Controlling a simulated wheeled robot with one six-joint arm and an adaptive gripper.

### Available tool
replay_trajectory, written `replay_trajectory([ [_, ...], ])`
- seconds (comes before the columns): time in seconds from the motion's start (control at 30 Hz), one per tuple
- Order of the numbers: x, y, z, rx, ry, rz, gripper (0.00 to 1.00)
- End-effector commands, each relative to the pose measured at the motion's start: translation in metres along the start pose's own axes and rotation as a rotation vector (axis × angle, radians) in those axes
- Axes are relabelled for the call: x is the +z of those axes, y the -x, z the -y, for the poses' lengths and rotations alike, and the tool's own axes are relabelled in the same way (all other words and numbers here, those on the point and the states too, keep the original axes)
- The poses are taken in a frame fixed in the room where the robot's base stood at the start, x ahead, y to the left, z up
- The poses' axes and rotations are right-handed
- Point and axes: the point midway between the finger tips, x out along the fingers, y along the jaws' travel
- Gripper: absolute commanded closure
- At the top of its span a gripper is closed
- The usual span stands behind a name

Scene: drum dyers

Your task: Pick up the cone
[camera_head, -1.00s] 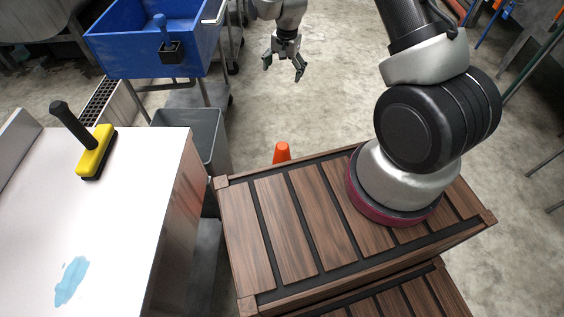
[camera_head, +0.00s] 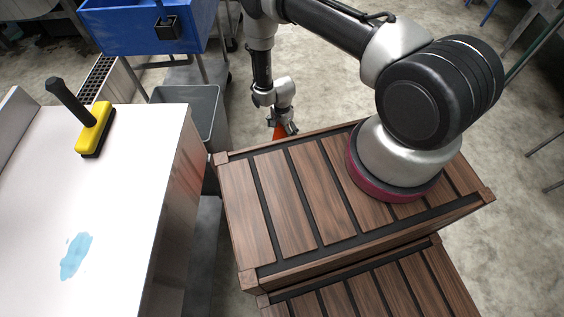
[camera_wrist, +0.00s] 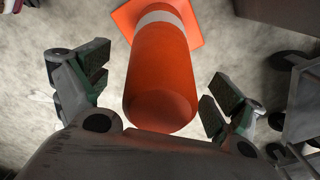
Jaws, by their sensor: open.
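The orange cone (camera_wrist: 160,75) with a white band stands on the floor. In the wrist view its top points toward me and lies between the two spread fingers of my gripper (camera_wrist: 160,92), with a gap on each side. In the head view only a small orange part of the cone (camera_head: 279,132) shows beyond the wooden crate's far edge. My gripper (camera_head: 284,128) is right at it there, open, and hides much of it. The cone's base is hidden by the crate in the head view.
The slatted wooden crate (camera_head: 297,240) fills the near middle. A white table (camera_head: 120,230) with a yellow brush (camera_head: 95,130) stands left. A grey bin (camera_head: 190,105) and a blue tub (camera_head: 120,30) are behind it. Grey floor (camera_head: 325,95) is clear beyond the crate.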

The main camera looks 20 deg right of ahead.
Motion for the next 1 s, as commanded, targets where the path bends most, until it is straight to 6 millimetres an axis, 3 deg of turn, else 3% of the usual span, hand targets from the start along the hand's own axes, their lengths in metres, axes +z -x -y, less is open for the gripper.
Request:
replay_trajectory([
  [0.17,0.0,-0.021,0.0,0.0,0.001,0.001,0.06],
  [0.4,0.0,-0.022,0.0,-0.001,0.001,0.001,0.06],
  [0.9,0.0,-0.022,0.0,0.0,0.001,0.001,0.97],
  [1.0,0.0,-0.022,0.001,-0.001,0.001,0.0,1.0],
])
